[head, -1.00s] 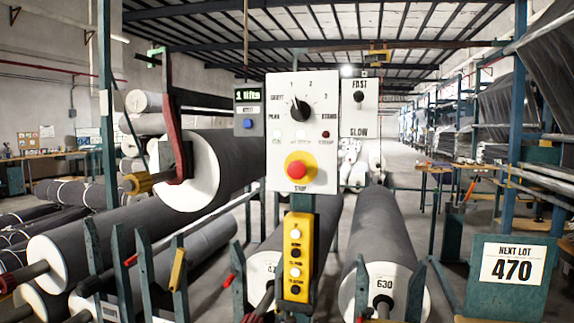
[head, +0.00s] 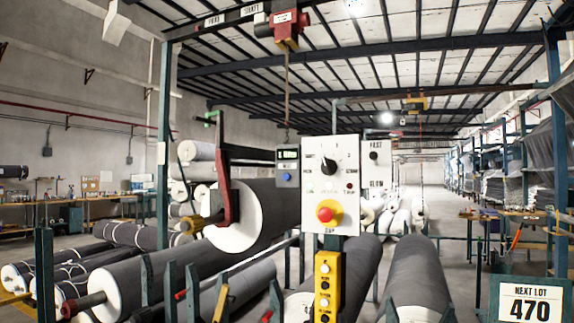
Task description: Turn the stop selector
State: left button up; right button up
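A white control panel (head: 313,194) stands upright on a post in the middle of the head view. A black rotary selector knob (head: 329,165) sits in its upper part, with a ring of small labels around it, including numbers. The knob's pointer tilts to the upper left. Neither of my grippers shows in the view.
A yellow push-button box (head: 326,287) hangs below the panel. A smaller panel marked FAST and SLOW (head: 375,161) is behind right. A small display box (head: 287,167) is at left. Large grey rolls (head: 418,278) fill the floor. A NEXT LOT 470 sign (head: 530,303) stands right.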

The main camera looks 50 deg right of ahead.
aim_at(328, 167)
jog(key=i, duration=0.85)
jog(key=z, duration=0.45)
